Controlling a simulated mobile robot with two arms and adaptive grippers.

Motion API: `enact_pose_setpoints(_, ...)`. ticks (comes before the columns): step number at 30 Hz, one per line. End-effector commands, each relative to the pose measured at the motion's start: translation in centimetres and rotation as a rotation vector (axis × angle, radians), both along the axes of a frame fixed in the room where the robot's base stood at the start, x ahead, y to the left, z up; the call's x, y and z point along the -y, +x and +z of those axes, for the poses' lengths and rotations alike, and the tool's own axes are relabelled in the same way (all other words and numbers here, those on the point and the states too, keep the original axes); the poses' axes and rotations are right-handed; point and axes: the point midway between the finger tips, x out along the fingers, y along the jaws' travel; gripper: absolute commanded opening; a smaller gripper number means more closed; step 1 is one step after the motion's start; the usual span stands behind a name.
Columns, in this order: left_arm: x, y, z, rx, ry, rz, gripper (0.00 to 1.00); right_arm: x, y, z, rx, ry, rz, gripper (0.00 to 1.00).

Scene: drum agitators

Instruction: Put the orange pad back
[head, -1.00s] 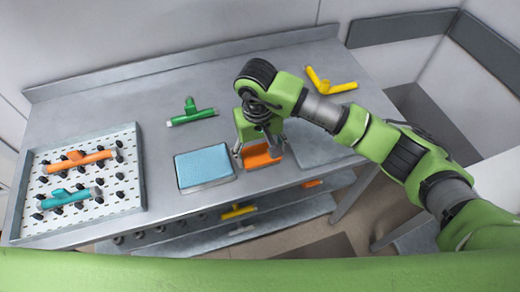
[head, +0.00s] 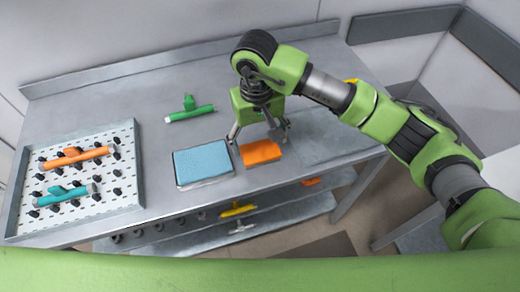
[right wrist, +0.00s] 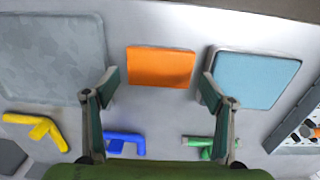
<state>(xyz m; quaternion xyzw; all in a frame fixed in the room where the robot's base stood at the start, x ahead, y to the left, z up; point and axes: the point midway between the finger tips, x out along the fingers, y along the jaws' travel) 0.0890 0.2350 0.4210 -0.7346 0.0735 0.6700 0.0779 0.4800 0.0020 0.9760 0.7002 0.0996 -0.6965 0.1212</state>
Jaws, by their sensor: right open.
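The orange pad (head: 262,152) lies flat on the grey table near its front edge, between a light blue pad (head: 203,162) and a grey pad (head: 318,137). In the right wrist view the orange pad (right wrist: 160,67) lies apart from both neighbours. My right gripper (head: 260,132) is open and empty above the orange pad, its fingers spread wide. In the right wrist view the gripper (right wrist: 160,86) has one finger over the grey pad's edge and the other over the blue pad's edge. My left gripper is not in view.
A perforated tray (head: 127,197) with pegs holds an orange and a teal pipe piece at left. A green piece (head: 190,108) lies behind the blue pad. The right wrist view also shows a blue piece (right wrist: 125,143) and a yellow piece (right wrist: 38,130). A shelf (head: 275,214) runs below.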

Motion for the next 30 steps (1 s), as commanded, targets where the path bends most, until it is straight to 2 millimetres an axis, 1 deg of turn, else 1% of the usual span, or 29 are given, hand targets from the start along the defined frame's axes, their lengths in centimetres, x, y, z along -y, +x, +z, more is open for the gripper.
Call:
enact_pose_setpoints(1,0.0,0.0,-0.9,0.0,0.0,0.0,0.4,-0.1,0.2,0.8,0.008,0.001,0.002,0.76)
enact_pose_setpoints(6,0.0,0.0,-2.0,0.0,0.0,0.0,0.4,-0.2,0.1,4.2,0.006,0.001,0.0,0.76)
enact_pose_setpoints(9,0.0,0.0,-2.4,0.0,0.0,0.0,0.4,-0.2,0.0,5.8,0.004,-0.001,0.002,0.76)
enact_pose_setpoints(12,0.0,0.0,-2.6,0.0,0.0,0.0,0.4,-0.3,0.0,7.0,0.002,0.001,0.0,0.76)
enact_pose_setpoints(18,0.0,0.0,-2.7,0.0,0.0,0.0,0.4,-0.3,-0.1,7.9,0.0,0.0,0.0,0.76)
enact_pose_setpoints(26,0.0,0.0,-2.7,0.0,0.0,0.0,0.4,-0.3,-0.2,7.9,-0.002,0.002,0.0,0.76)
enact_pose_setpoints(29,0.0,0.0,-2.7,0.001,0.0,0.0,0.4,-1.3,-0.8,7.4,-0.023,0.045,-0.005,0.76)
enact_pose_setpoints(30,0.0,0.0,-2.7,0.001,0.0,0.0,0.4,-2.3,-1.5,7.1,-0.044,0.087,-0.012,0.76)
